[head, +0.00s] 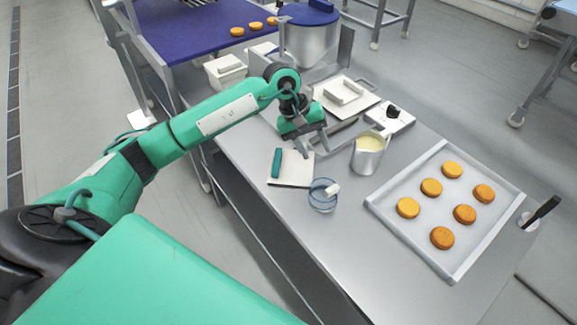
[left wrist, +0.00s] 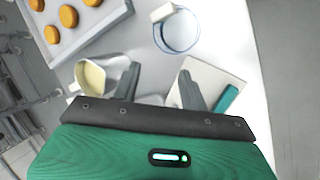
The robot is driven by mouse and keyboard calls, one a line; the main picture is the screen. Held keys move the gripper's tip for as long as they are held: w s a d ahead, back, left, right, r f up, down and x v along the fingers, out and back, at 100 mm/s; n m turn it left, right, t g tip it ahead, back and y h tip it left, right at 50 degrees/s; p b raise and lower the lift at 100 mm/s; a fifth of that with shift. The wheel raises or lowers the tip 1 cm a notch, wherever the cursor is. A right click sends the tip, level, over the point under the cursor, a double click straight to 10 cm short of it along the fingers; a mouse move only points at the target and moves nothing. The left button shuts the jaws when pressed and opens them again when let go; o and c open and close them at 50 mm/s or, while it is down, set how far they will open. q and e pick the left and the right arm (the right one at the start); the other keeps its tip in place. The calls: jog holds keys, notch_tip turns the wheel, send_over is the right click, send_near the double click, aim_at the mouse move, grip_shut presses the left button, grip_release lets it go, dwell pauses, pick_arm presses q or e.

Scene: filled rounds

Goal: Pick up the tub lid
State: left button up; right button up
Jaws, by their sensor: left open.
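A pale rectangular piece with a raised rim or grip (head: 343,91) lies on a flat white board (head: 364,101) beyond my left gripper; it looks like the tub lid, but I cannot be sure. A white tub (head: 225,72) stands at the back left with a pale block-like piece on top. My left gripper (head: 312,153) is open and empty, pointing down over the steel table. It is between a cream square (head: 292,176) with a green bar (head: 277,163) and a steel jug (head: 367,157). In the left wrist view its open fingers (left wrist: 160,88) have the jug at left and the square at right.
The jug holds pale yellow liquid. A glass bowl (head: 322,202) with a white piece stands near the front edge. A tray (head: 400,233) of several orange rounds fills the right side. A white box with a black knob (head: 392,116) and a large steel pot (head: 310,45) stand farther back.

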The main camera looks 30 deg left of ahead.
pick_arm(q)
jog(key=a+r+m+g+y, duration=0.15)
jog(key=a+y, duration=0.35)
jog(key=a, duration=0.7)
jog(key=p, duration=0.2)
send_over(277, 159)
jog(key=shift+t, duration=0.25)
jog(key=f, duration=0.6)
jog(key=shift+s+f, duration=0.3)
jog(key=shift+f, duration=0.8)
notch_tip(277, 159, down, 3)
jog(key=shift+w+f+p, duration=0.15)
jog(key=shift+f+p, duration=0.05)
jog(key=shift+p, duration=0.65)
jog(key=shift+f, duration=0.55)
grip_shut()
pick_arm(e)
jog(key=s+r, duration=0.1)
jog(key=r, duration=0.2)
jog(key=shift+s+a, duration=0.15)
jog(key=shift+s, duration=0.2)
